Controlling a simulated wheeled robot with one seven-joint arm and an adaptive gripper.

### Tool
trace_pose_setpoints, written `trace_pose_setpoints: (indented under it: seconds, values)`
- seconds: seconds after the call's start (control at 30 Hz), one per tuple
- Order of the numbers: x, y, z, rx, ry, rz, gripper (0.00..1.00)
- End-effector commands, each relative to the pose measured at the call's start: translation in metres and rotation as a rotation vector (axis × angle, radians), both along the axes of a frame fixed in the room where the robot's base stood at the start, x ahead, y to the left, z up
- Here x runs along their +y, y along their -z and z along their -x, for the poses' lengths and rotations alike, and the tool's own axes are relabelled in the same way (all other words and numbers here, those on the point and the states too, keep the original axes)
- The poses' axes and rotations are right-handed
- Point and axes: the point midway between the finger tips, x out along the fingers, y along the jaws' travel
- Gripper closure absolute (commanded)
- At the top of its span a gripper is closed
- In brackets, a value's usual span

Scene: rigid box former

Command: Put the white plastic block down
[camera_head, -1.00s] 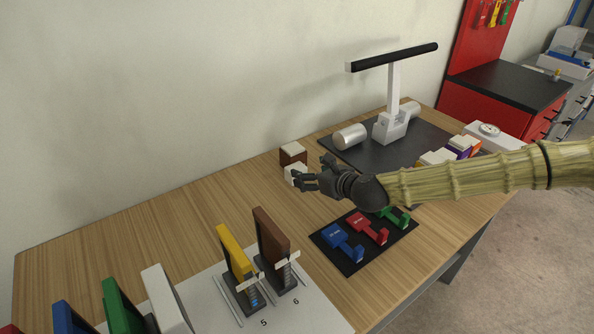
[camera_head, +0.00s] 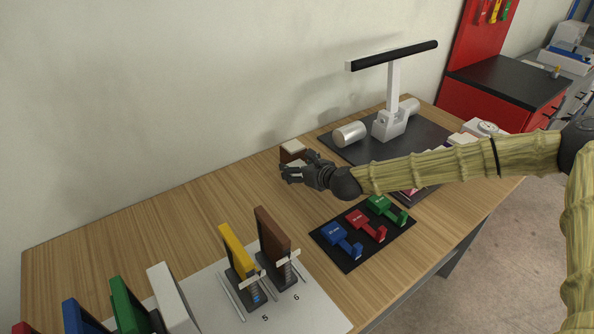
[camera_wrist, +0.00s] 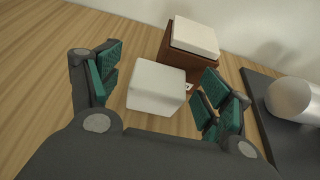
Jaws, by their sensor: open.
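The white plastic block (camera_wrist: 156,88) shows between the fingers of my gripper (camera_wrist: 152,90) in the wrist view. Gaps show between the block and the green finger pads on both sides. The block appears to rest on the wooden table, close in front of a brown block with a white top (camera_wrist: 193,42). In the head view my gripper (camera_head: 290,174) is at the brown block (camera_head: 292,152), and the white block is mostly hidden behind the fingers. My gripper is open.
A black mat (camera_head: 349,259) with blue, red and green hooked pieces lies to the front right. A dark mat (camera_head: 345,158) with a silver cylinder (camera_head: 349,134) and a lamp-like stand (camera_head: 392,110) is behind. Colored panels stand at front left. The left tabletop is clear.

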Motion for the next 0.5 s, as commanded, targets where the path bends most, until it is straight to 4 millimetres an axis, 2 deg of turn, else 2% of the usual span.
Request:
trace_pose_setpoints:
  seconds: [0.07,0.33,0.37,0.4,0.5]
  values:
    - [0.0000,0.0002,0.0001,0.000,0.000,0.000,0.25]
    - [-0.0013,0.0000,0.0001,0.000,0.002,0.000,0.74]
    - [-0.0013,0.0000,0.0001,0.000,0.002,0.000,0.74]
    - [-0.0011,-0.0005,-0.0001,-0.001,0.002,0.000,0.78]
    - [-0.0008,-0.0005,-0.0001,-0.001,0.001,0.000,0.78]
